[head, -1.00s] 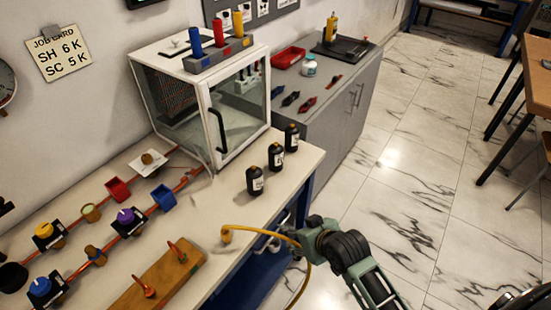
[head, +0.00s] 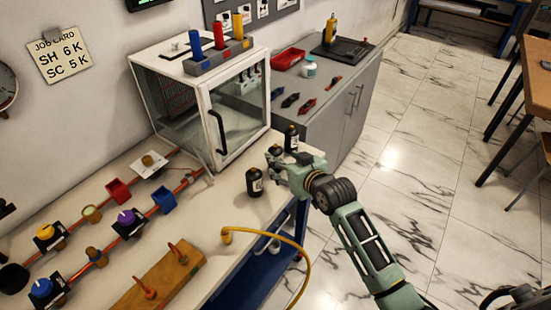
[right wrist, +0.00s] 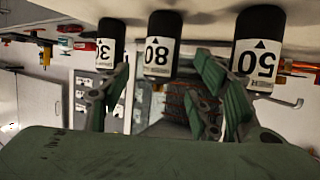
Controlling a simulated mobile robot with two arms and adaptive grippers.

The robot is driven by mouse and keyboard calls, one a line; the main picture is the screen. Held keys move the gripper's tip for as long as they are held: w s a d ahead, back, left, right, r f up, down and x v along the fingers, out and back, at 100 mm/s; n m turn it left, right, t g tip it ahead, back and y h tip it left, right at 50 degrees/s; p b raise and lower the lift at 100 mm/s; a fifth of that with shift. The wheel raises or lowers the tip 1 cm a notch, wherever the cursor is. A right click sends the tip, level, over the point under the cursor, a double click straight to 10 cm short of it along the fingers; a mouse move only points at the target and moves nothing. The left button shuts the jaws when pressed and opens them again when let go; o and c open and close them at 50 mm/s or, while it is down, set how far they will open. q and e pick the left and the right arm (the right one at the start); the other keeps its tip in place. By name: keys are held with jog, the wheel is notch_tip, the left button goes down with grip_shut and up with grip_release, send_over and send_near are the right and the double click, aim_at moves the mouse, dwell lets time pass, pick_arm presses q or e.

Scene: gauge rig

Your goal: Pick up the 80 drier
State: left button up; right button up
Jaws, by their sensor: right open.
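The 80 drier (right wrist: 160,45) is a black bottle with a white label, standing between two like it in the upside-down right wrist view. The 50 drier (right wrist: 257,50) is at its right and a drier with a partly covered label (right wrist: 109,45) at its left. In the head view the 80 drier (head: 275,151) is the middle one of the bench-edge row, mostly hidden by my right gripper (head: 274,166). That gripper (right wrist: 165,75) is open, its fingers spread on either side of the 80 drier, which it does not grip. My left gripper is not in view.
The 50 drier (head: 254,182) and the far drier (head: 291,138) stand close on either side. A glass-doored cabinet (head: 205,110) is behind them on the bench. A yellow hose (head: 270,234) arches off the front edge. Copper pipework (head: 120,240) fills the left.

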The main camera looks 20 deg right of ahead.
aim_at(279, 156)
jog(key=shift+x, duration=1.8)
jog(key=c, duration=1.3)
jog(key=shift+r, duration=0.1)
jog(key=shift+c, duration=0.5)
jog(key=shift+r, duration=0.1)
